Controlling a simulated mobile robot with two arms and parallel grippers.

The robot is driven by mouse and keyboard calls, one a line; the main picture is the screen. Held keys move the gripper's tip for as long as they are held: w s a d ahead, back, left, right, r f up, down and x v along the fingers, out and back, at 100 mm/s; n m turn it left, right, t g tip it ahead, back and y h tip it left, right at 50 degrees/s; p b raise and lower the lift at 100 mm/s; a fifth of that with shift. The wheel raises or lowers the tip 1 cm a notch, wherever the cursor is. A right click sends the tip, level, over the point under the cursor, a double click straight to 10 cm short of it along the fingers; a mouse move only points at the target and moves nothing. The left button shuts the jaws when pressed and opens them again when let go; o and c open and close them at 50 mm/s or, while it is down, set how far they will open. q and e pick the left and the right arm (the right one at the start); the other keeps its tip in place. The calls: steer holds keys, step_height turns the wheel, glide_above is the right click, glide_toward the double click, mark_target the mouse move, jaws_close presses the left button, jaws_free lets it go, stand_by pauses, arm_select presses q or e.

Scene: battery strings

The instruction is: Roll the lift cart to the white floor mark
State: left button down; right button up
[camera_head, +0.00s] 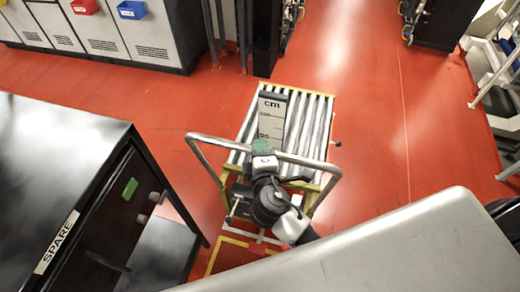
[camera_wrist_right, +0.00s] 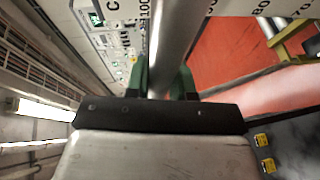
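The lift cart (camera_head: 310,118) stands on the red floor in the middle of the head view, with a top of grey rollers, a scale plate marked cm (camera_head: 271,116) and a bent grey tube handle (camera_head: 205,158) on its near side. My right gripper (camera_head: 264,150) is at the middle of this handle. In the right wrist view its green fingers (camera_wrist_right: 163,82) lie on both sides of the grey tube (camera_wrist_right: 176,40), closed on it. A pale line (camera_head: 250,236) shows by the cart's near end; I cannot tell whether it is the white floor mark or part of the cart. My left gripper is out of view.
A black cabinet labelled SPARE (camera_head: 60,150) stands close on the left. Yellow floor lines (camera_head: 212,258) show by the cart's near end. Grey cabinets (camera_head: 100,35) and a black post (camera_head: 265,40) stand beyond. Open red floor (camera_head: 365,130) lies to the cart's right.

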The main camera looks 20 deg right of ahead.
jaws_close()
steer(key=shift+s+a+f, duration=0.3)
steer(key=shift+s+a, duration=0.1)
steer(key=shift+s, duration=0.05)
steer(key=shift+s+a+r, duration=0.1)
steer(key=shift+s+r, duration=0.05)
steer(key=shift+s, duration=0.1)
steer(key=shift+o, duration=2)
jaws_free()
steer(key=shift+s+a+r, duration=0.1)
steer(key=shift+s, duration=0.05)
steer(key=shift+o, duration=0.7)
steer(key=shift+w, duration=0.2)
steer(key=shift+s, duration=0.1)
